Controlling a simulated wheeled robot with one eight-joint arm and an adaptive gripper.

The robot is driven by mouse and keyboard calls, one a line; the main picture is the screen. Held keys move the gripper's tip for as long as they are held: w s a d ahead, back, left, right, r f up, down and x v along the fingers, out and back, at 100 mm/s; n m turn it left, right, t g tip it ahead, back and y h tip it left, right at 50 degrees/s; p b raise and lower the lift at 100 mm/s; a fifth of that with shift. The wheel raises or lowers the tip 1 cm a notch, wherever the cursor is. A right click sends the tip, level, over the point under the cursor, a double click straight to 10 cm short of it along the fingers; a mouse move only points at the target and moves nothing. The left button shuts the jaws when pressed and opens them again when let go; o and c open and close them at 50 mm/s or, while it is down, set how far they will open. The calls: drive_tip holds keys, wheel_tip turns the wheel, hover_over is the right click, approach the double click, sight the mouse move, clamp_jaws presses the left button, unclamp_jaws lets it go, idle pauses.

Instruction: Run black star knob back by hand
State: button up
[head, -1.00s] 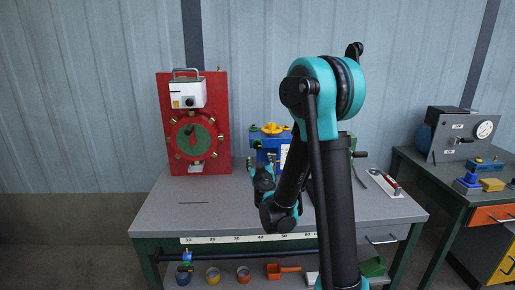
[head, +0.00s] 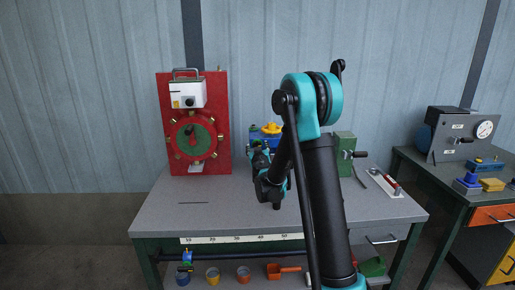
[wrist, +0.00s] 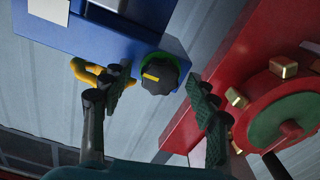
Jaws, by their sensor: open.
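The black star knob (wrist: 159,74) with a yellow mark sits on the face of a blue box (wrist: 112,32) in the wrist view. A green ring shows partly behind it. My gripper (wrist: 163,98) is open, with one finger to the left of the knob and the other to the right. No contact with the knob is visible. In the head view my gripper (head: 261,160) is in front of the blue box (head: 254,136), and my arm hides the knob there.
A red panel (head: 163,120) with a green dial stands left of the blue box and shows close to the right finger in the wrist view. A yellow part (wrist: 88,72) is near the left finger. A green block (head: 345,142) stands to the right.

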drive_tip(key=shift+c, duration=0.3)
drive_tip(key=c, duration=1.1)
drive_tip(key=shift+n, duration=0.4)
drive_tip(key=m, duration=2.7)
drive_tip(key=shift+s+f, duration=0.1)
idle(0.8)
